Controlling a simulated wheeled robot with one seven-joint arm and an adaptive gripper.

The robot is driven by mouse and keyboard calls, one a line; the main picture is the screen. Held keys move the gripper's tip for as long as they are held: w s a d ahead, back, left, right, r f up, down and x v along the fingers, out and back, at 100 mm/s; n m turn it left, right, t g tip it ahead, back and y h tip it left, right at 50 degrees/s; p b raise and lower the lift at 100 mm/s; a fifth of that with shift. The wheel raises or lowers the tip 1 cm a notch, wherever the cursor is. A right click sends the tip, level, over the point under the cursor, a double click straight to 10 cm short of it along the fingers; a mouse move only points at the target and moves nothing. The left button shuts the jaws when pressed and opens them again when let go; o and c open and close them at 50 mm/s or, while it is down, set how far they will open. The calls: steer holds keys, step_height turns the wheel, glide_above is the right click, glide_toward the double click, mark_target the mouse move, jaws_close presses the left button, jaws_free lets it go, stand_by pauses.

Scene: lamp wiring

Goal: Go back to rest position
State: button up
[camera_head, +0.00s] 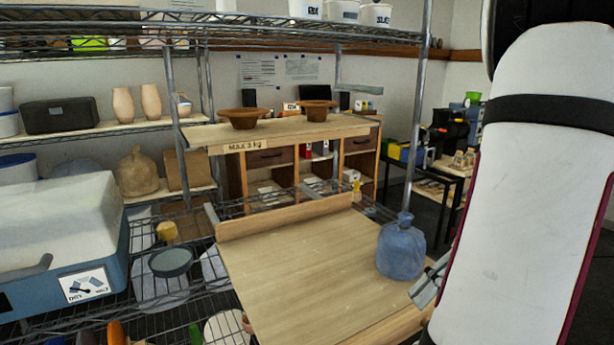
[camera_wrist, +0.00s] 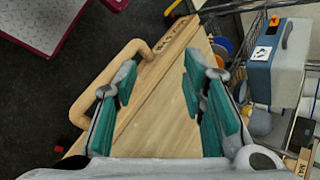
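My gripper (camera_wrist: 158,80) is open in the wrist view, with its two teal-padded fingers apart and nothing between them. Below it is the pale wooden board (camera_wrist: 165,118), which has a loop-shaped wooden handle along one edge. In the head view my white arm fills the right side, and a small part of my gripper shows at the right edge of the wooden board (camera_head: 310,270). A blue jug (camera_head: 401,252) stands upright on the board, just left of the gripper. I cannot tell whether they touch.
A blue and white box (camera_head: 62,250) with a label stands on the wire shelf at left. A higher board (camera_head: 290,134) carries two brown bowls (camera_head: 243,118) (camera_head: 316,110). A metal post (camera_head: 416,110) rises near my arm. Dark open floor (camera_wrist: 45,95) lies beyond the handle.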

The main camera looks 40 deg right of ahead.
steer(key=w+a+r+n+h+p, duration=0.2)
steer(key=a+r+n+h+p, duration=0.1)
steer(key=a, duration=0.9)
steer(key=w+a+r+n+h+p, duration=0.3)
steer(key=a+r+n+h, duration=0.2)
steer(key=a+r, duration=0.4)
steer(key=a+n, duration=0.1)
steer(key=a, duration=0.3)
steer(key=shift+w+r+n, duration=0.2)
steer(key=shift+r+n, duration=0.15)
steer(key=shift+n, duration=0.05)
